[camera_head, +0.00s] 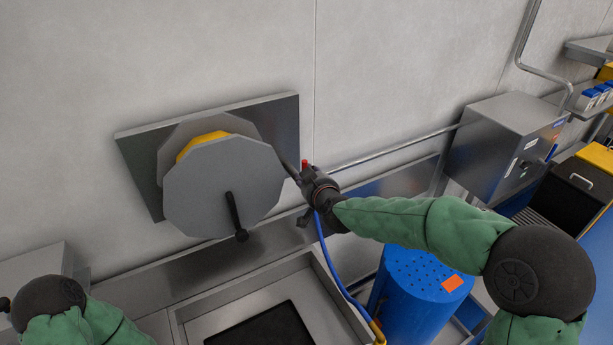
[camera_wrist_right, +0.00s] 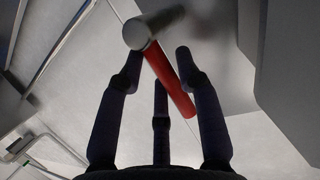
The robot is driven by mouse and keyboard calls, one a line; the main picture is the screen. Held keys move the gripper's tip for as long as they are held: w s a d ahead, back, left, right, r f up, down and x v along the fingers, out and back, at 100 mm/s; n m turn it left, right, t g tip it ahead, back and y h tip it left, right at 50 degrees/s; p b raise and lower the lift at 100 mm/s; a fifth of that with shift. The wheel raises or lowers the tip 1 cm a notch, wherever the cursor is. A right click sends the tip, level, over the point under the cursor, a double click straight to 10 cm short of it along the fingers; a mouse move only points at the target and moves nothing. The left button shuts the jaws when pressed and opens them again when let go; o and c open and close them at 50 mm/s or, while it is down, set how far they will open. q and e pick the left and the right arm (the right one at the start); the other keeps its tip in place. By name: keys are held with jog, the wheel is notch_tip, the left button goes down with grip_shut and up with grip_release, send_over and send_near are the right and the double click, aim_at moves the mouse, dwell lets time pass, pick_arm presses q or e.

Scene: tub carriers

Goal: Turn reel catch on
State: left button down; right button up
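The grey reel (camera_head: 222,188), with yellow between its discs and a black crank handle (camera_head: 235,215), is mounted on a wall plate (camera_head: 285,125). A red catch lever (camera_head: 304,163) shows just beyond my right gripper (camera_head: 304,186), right of the reel. In the right wrist view the red lever (camera_wrist_right: 170,82) has a grey round end (camera_wrist_right: 136,33). It runs between the spread dark fingers of my right gripper (camera_wrist_right: 158,62). The fingers stand apart; whether any touches the lever I cannot tell.
A blue hose (camera_head: 330,255) hangs below my right gripper to a yellow fitting (camera_head: 377,330). A blue drum (camera_head: 415,295) stands under my right arm. A grey wall box (camera_head: 500,140) is at right. A metal basin (camera_head: 190,314) lies below the reel.

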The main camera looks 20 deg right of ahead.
jog(key=v, duration=1.1)
jog(key=shift+s+f, duration=0.1)
